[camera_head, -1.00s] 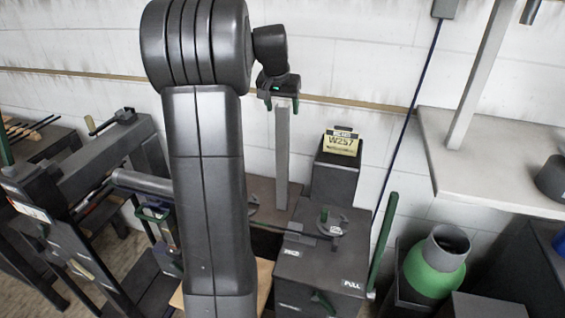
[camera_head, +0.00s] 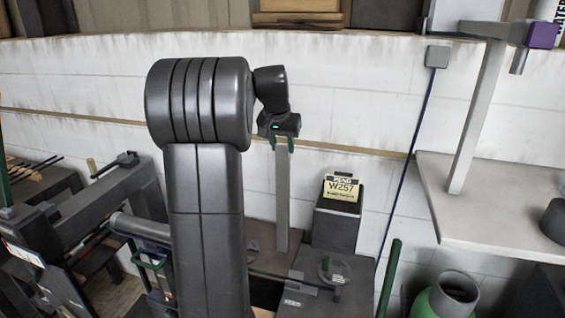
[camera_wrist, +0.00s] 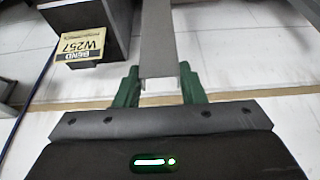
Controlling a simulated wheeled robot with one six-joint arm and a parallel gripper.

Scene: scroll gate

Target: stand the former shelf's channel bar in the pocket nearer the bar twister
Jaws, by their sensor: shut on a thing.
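My gripper (camera_head: 282,143) is shut on the top end of a grey channel bar (camera_head: 282,200). The bar hangs upright below the green fingers. In the wrist view my gripper (camera_wrist: 160,88) has a green finger on each side of the bar (camera_wrist: 158,40), whose open channel end shows between them. The bar's lower end is in front of or over a brown surface (camera_head: 265,237), left of a dark machine; I cannot tell whether it touches. No pocket is clearly visible, and I cannot tell which machine is the bar twister.
A yellow BEND W257 sign (camera_head: 342,188) tops a dark block (camera_head: 335,228) just right of the bar. A dark round fitting (camera_head: 333,270) is below it. A green lever (camera_head: 388,278), a green container (camera_head: 445,300) and a grey table (camera_head: 490,210) lie right. Dark frames (camera_head: 95,205) stand left.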

